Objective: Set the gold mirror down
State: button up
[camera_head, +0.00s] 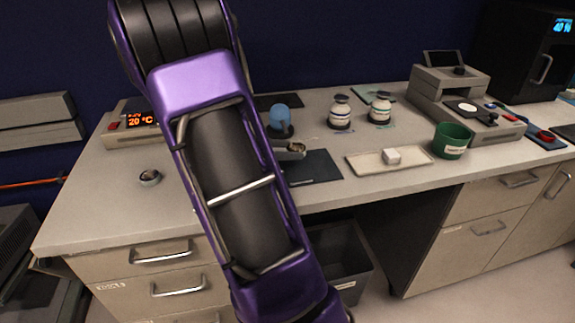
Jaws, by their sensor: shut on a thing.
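My purple arm crosses the middle of the view and hides most of my gripper (288,153). Only a grey end of the gripper shows, just right of the arm, over the dark mat on the bench. A small round piece with a gold-toned face, which looks like the gold mirror (297,147), is at its tip. The gripper is shut on it. The arm hides part of this area, and I cannot tell whether the mirror touches the mat (318,168).
The bench (110,210) holds a small ring-like part (150,177), a temperature unit (140,121), a blue-domed item (282,120), two white bottles (340,110), a cream tray (365,164) with a white block, and a green cup (451,140). The front left is mostly clear.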

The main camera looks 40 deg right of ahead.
aim_at(286, 170)
jog(key=shift+f+b, duration=0.35)
jog(key=shift+f, duration=1.6)
jog(key=shift+f, duration=0.15)
jog(key=o, duration=1.4)
jog(key=shift+r, duration=0.2)
jog(key=p+v, duration=0.1)
jog(key=v, duration=1.1)
jog(key=shift+p, duration=0.35)
